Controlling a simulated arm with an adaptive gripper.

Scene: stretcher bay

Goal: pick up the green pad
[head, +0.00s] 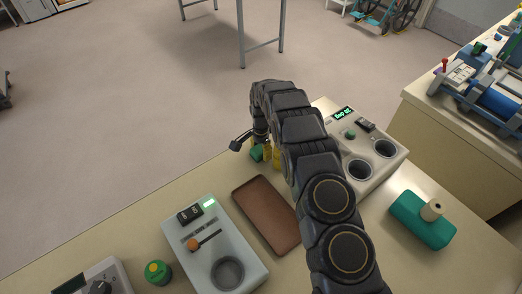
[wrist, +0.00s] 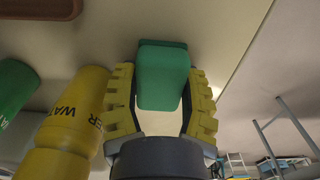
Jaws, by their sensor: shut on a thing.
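The green pad (wrist: 163,60) is a block with rounded edges, between the yellow fingers of my gripper (wrist: 160,82) in the wrist view. My gripper is shut on it. In the head view my gripper (head: 258,146) is near the far edge of the bench, largely hidden by my arm. A small bit of green (head: 257,154) shows there, probably the pad. I cannot tell whether the pad touches the bench.
A yellow bottle marked WATER (wrist: 75,115) stands close beside my gripper, with a green bottle (wrist: 14,92) beyond it. A brown tray (head: 266,211), a grey device (head: 216,250), a device with round wells (head: 372,153) and a teal block (head: 420,222) are on the bench.

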